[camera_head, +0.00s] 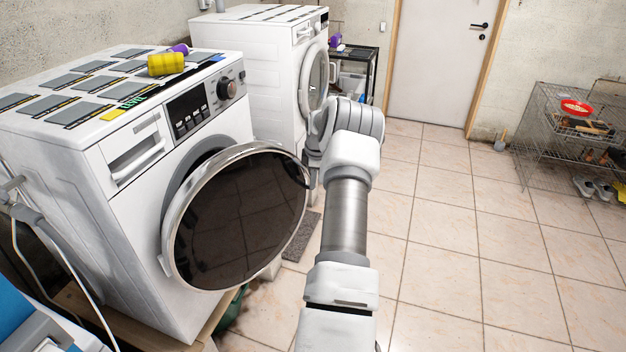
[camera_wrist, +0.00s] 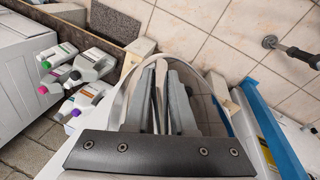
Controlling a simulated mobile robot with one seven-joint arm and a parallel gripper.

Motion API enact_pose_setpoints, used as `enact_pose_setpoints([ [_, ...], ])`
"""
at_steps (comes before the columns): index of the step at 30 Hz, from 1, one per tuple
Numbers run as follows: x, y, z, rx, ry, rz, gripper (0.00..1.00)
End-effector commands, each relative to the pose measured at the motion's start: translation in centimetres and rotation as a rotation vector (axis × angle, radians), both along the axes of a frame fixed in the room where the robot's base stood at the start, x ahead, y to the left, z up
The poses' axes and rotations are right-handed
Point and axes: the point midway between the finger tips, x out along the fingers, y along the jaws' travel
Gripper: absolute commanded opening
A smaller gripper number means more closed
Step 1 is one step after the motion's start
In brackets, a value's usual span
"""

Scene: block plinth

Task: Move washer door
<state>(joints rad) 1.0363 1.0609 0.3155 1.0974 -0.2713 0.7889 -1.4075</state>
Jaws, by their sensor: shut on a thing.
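The washer door (camera_head: 240,215) is round, with dark glass in a silver rim. In the head view it stands partly open in front of the near white washer (camera_head: 140,220). My arm reaches past the door's right edge, and my gripper is hidden there. In the wrist view my gripper (camera_wrist: 160,72) is shut on the door's rim, with a thin pale edge between the two grey fingers. The curved silver rim (camera_wrist: 216,78) also shows to the right of the fingers.
A second white washer (camera_head: 265,75) stands behind. Several bottles (camera_wrist: 85,70) show in the wrist view. Wire shelves (camera_head: 575,135) stand at the far right, and a white door (camera_head: 438,60) is at the back.

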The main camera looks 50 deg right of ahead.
Motion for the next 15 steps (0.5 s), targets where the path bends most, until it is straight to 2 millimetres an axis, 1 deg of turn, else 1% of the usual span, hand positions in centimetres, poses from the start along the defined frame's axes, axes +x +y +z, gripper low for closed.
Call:
enact_pose_setpoints([
  [1,0.38,0.7,-0.24,0.014,-0.001,0.005,0.0],
  [8,0.36,0.71,-0.24,0.013,0.0,0.006,0.0],
  [9,0.35,0.7,-0.25,0.013,0.0,0.006,0.3],
  [11,0.32,0.64,-0.23,0.012,0.0,0.006,0.41],
  [12,0.28,0.56,-0.21,0.011,0.001,0.005,0.48],
  [13,0.26,0.51,-0.19,0.009,0.001,0.005,0.52],
  [15,0.18,0.38,-0.15,0.007,0.0,0.004,0.52],
])
